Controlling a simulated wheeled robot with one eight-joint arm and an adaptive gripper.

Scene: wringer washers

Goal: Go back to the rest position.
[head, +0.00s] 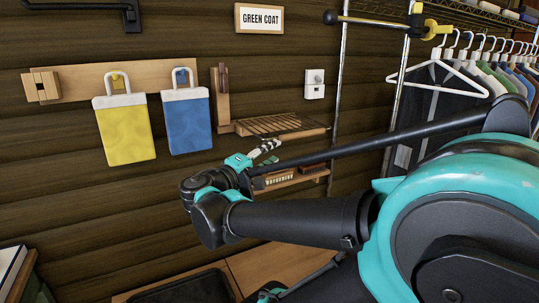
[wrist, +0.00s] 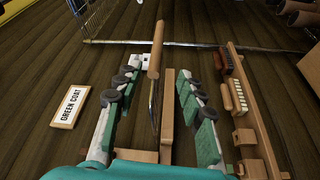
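My gripper (head: 268,148) is in front of the wall in the head view, by the slatted rack (head: 280,125) and the small shelf below it. In the wrist view my gripper (wrist: 158,82) has its two teal and grey fingers spread well apart. No held object shows between them. The wooden front edge of the rack (wrist: 156,50) appears in the gap, seen nearly edge-on; I cannot tell its exact distance from the fingers. My arm is stretched out from the right of the head view towards the wall.
A yellow bag (head: 125,130) and a blue bag (head: 187,124) hang on pegs left of my gripper. A lower shelf (head: 290,180) holds brushes. A metal rack post (head: 339,70) and hanging clothes (head: 500,75) stand right. A GREEN COAT sign (head: 259,18) is above.

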